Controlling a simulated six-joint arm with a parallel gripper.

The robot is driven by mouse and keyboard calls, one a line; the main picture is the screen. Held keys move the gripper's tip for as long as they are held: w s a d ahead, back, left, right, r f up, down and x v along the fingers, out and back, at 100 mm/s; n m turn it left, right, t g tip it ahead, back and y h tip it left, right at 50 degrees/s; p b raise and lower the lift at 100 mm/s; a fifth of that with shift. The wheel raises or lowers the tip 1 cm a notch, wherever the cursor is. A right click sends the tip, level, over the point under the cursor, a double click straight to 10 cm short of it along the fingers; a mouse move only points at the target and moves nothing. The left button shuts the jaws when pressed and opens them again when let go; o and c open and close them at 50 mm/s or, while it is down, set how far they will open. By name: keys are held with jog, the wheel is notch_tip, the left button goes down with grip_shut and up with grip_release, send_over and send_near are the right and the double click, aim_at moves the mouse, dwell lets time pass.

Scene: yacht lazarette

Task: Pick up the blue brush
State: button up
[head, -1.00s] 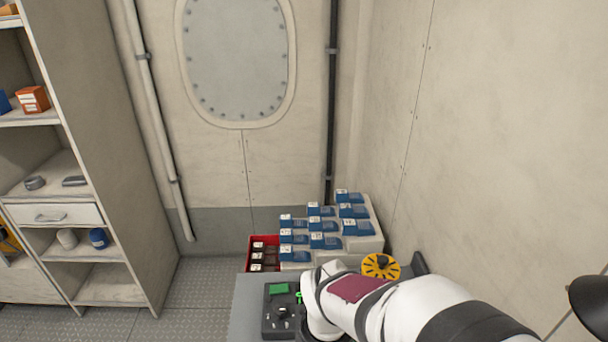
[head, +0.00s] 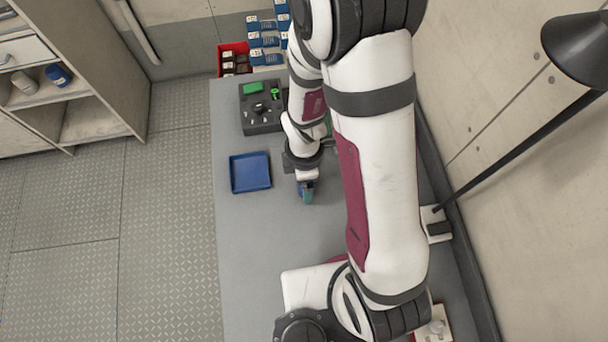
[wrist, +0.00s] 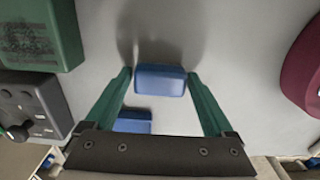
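A blue block-shaped piece (wrist: 160,80), which looks like the blue brush, is between the two green fingertips of my gripper (wrist: 160,76) in the wrist view. The fingertips are at its left and right ends with almost no gap showing. I cannot tell whether they press on it or stand just clear. In the head view, my gripper (head: 306,190) points down low over the grey bench, with a bit of blue at its tips. My arm hides much of the bench there.
A blue tray (head: 250,172) lies left of my gripper on the grey bench (head: 250,250). A dark organizer (head: 262,112) is behind. In the wrist view, a green box (wrist: 40,35) and a maroon object (wrist: 304,65) stand on either side. A lamp (head: 580,50) is at right.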

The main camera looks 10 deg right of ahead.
jog(key=c, duration=1)
jog(key=r, duration=0.4)
jog(key=shift+d+r, duration=0.25)
jog(key=shift+r, duration=0.05)
jog(key=s+d+r, duration=0.1)
jog(key=d+r, duration=0.1)
jog(key=d, duration=0.1)
jog(key=s+d+r, duration=0.1)
jog(key=d+r, duration=0.1)
jog(key=d, duration=0.2)
jog(key=s+d+r, duration=0.2)
jog(key=d, duration=0.1)
jog(key=shift+d+r, duration=0.25)
